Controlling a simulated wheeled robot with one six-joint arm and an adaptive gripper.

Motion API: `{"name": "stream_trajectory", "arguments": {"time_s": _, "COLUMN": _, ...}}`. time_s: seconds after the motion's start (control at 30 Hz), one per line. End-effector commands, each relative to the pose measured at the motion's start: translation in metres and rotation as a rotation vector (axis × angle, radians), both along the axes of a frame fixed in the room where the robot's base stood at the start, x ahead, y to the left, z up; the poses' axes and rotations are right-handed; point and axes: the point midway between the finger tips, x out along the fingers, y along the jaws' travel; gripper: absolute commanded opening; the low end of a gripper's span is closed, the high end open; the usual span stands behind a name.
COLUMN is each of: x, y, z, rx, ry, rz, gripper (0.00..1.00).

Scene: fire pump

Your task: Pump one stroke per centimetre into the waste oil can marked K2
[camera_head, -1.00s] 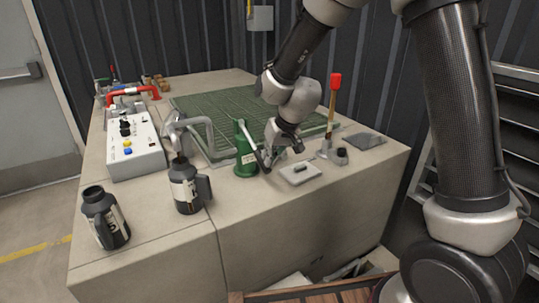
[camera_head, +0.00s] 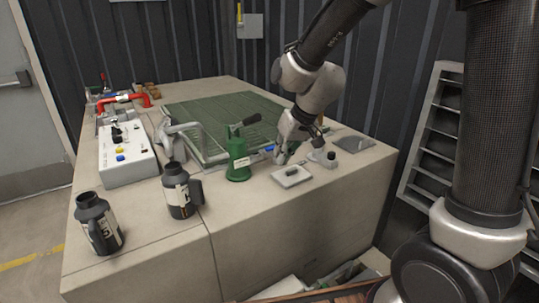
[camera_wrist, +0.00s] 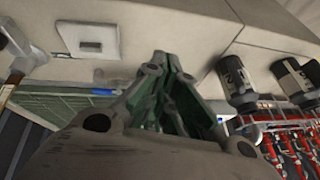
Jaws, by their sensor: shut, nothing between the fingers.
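Two dark cans with pale labels stand on the bench: one at the front left (camera_head: 99,222), one nearer the middle (camera_head: 177,192). Both also show at upper right in the wrist view. I cannot make out K2 on either label. A grey fixture with a bent pipe (camera_head: 185,128) stands behind the middle can. A green can-like body with a black handle on top (camera_head: 238,158) stands right of it. My gripper (camera_head: 279,158) is shut and empty, low over the bench, right of the green body. A lever base (camera_head: 322,157) is just right of my gripper; its lever is mostly hidden by my arm.
A pale plate (camera_head: 291,177) lies in front of my gripper. A white control box with coloured buttons (camera_head: 127,160) and red pipework (camera_head: 135,98) are at left. A green grating (camera_head: 215,112) covers the bench behind.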

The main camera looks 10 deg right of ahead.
Motion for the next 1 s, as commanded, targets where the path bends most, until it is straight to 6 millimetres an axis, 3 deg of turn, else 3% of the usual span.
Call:
{"name": "stream_trajectory", "arguments": {"time_s": 0.27, "x": -0.02, "y": -0.012, "z": 0.008, "rx": 0.0, "ry": 0.0, "rz": 0.0, "gripper": 0.0}}
{"name": "stream_trajectory", "arguments": {"time_s": 1.0, "x": -0.021, "y": -0.013, "z": 0.008, "rx": -0.001, "ry": 0.003, "rz": 0.001, "gripper": 0.0}}
